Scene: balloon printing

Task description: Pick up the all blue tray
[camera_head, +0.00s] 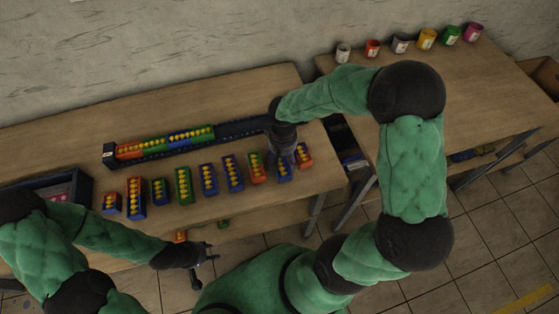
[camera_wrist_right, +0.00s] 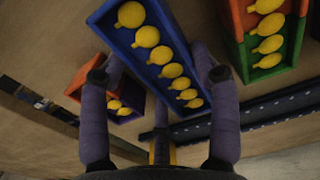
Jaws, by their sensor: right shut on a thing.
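The all blue tray (camera_wrist_right: 143,66) holds a row of yellow balloon-like pieces and lies between the two fingers of my right gripper (camera_wrist_right: 158,75) in the right wrist view. I cannot tell whether the tray touches the table. My left gripper (camera_head: 203,263) is open and empty in front of the table's front edge.
A green and orange tray (camera_head: 256,167) and an orange and blue tray (camera_head: 304,155) flank the gripped one closely. Several more trays stand leftward. Behind them a long black rack (camera_head: 240,129) holds coloured trays on its left; its right part is empty. Paint cups (camera_head: 400,43) stand on the right table.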

